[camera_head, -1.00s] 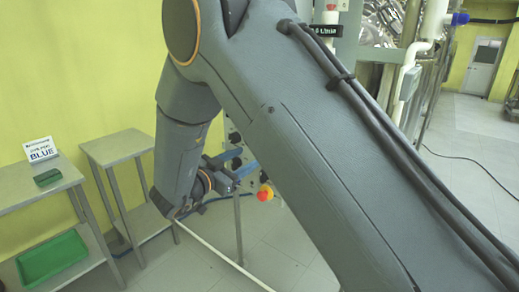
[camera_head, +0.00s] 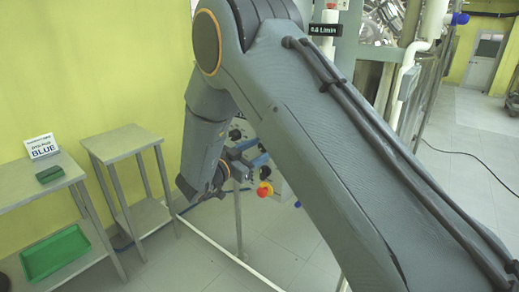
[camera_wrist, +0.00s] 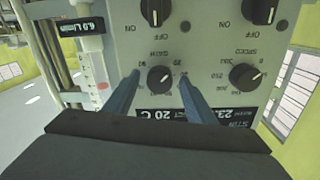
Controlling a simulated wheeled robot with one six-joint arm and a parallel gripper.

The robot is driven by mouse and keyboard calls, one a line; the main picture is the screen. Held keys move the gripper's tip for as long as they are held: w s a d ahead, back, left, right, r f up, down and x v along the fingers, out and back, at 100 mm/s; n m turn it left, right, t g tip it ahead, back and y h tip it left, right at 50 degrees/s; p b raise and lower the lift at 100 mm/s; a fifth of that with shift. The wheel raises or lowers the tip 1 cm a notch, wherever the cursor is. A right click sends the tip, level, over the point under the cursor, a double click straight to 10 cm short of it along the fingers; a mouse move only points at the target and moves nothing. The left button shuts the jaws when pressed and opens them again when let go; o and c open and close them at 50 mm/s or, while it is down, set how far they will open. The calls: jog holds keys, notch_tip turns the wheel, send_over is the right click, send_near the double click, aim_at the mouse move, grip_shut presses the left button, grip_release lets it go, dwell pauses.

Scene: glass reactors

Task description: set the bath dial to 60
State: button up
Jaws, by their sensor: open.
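In the wrist view the control panel (camera_wrist: 205,45) shows upside down. The bath dial (camera_wrist: 160,79) is a small black knob with a white pointer mark, below the upside-down word BATH. A black display (camera_wrist: 160,115) by it reads 20 C, partly covered by my finger. My gripper (camera_wrist: 159,73) is open, its two blue fingers on either side of the dial with gaps showing. Whether the fingertips reach the knob's depth is unclear. In the head view my gripper (camera_head: 257,161) is at the panel, and my arm hides most of the panel and the dial.
A speed knob (camera_wrist: 245,76) sits beside the dial, and two ON/OFF switches (camera_wrist: 155,10) (camera_wrist: 264,10) lie above it. A flow meter (camera_wrist: 92,68) stands at the left. The head view shows a red stop button (camera_head: 264,189) and a side table (camera_head: 120,143).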

jog(key=shift+c, duration=0.5)
jog(key=c, duration=1)
jog(key=shift+o, duration=0.2)
